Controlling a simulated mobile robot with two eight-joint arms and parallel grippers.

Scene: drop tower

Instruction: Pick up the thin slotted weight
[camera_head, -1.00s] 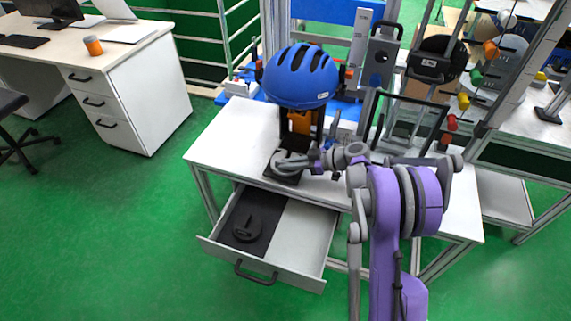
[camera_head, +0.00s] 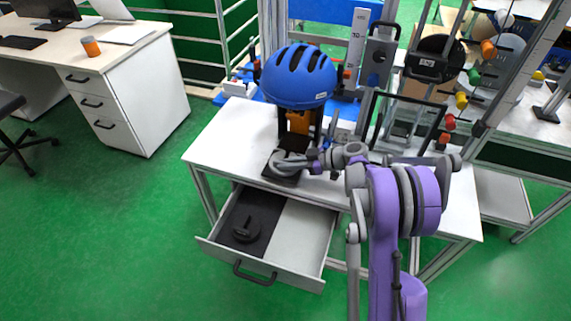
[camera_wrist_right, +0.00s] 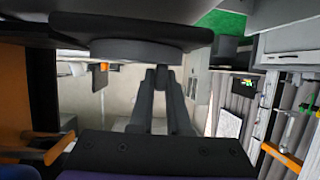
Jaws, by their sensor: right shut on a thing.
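My right gripper (camera_head: 292,163) is at the dark stand under the blue helmet, just above the white table's front left part. In the right wrist view its two dark fingers (camera_wrist_right: 155,100) are close together and reach up to a dark round disc (camera_wrist_right: 138,50), seen nearly edge-on. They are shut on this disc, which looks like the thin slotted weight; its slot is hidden. Another dark round weight (camera_head: 246,231) with a raised handle lies in the open drawer's dark left part. My left gripper is in neither view.
The blue helmet (camera_head: 299,77) is close above my right gripper, on an orange and black stand (camera_head: 300,122). The drawer (camera_head: 300,240) stands open below the white table (camera_head: 225,135). Frames and rails stand behind and to the right.

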